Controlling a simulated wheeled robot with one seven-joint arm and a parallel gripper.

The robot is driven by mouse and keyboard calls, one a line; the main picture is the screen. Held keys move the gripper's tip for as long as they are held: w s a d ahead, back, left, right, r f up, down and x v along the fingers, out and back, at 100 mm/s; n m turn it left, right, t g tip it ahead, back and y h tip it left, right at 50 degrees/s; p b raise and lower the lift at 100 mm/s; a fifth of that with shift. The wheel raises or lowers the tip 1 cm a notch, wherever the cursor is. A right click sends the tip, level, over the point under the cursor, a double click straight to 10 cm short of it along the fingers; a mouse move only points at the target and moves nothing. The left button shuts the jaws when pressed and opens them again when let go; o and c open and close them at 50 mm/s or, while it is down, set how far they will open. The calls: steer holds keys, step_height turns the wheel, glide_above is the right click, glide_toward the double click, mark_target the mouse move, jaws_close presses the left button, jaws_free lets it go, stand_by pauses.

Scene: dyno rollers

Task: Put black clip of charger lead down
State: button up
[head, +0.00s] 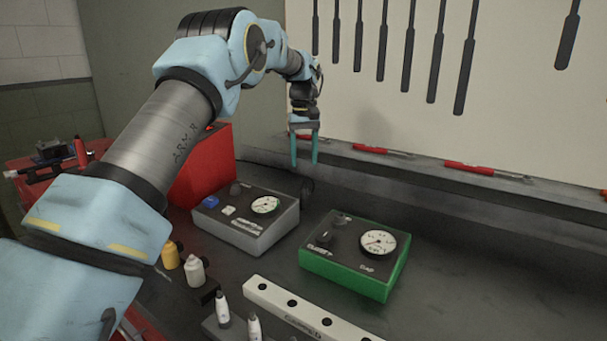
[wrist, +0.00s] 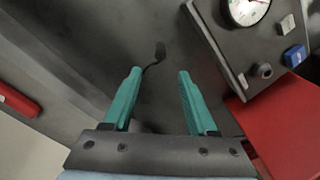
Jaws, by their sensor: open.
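My gripper (head: 304,164) is open, fingers pointing down, above the back of the bench behind the grey gauge box. In the wrist view my gripper (wrist: 159,72) has its two teal fingers apart with nothing held between them. A small black piece (wrist: 160,50), which looks like the black clip, shows just beyond the fingertips. A thin dark lead runs from it toward the left finger. It seems to lie on the dark bench top, apart from the fingers. In the head view a dark shape (head: 306,188) below the gripper may be the clip or its lead; I cannot tell.
The grey gauge box (head: 262,232) stands close by, with a red box (head: 205,165) behind it. A green gauge box (head: 345,277) is to the right. Red-handled tools (head: 470,168) lie on the back ledge. A white drilled bar (head: 300,312) and small bottles (head: 195,272) are in front.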

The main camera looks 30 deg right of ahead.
steer(key=a, duration=0.3)
steer(key=w+a, duration=0.1)
steer(key=a, duration=0.3)
steer(key=w+a, duration=0.1)
steer(key=a, duration=0.2)
steer(key=shift+a+r, duration=0.3)
steer(key=shift+a, duration=0.1)
steer(key=shift+n+t, duration=0.7)
steer(key=shift+n, duration=0.1)
steer(key=s+a+f, duration=0.1)
steer(key=s+a, duration=0.3)
steer(key=a, duration=0.5)
steer(key=s+a+f, duration=0.1)
steer(key=s+a, duration=0.3)
steer(key=a, duration=0.5)
steer(key=s+a+f, duration=0.2)
steer(key=s+a, duration=0.2)
steer(key=a, duration=0.5)
steer(key=shift+s+a+f, duration=0.1)
steer(key=shift+s+a, duration=0.2)
steer(key=shift+a, duration=0.1)
steer(key=s+a+f, duration=0.2)
steer(key=s+a, duration=0.4)
steer(key=s, duration=0.3)
steer(key=shift+f, duration=0.3)
steer(key=shift+a, duration=0.1)
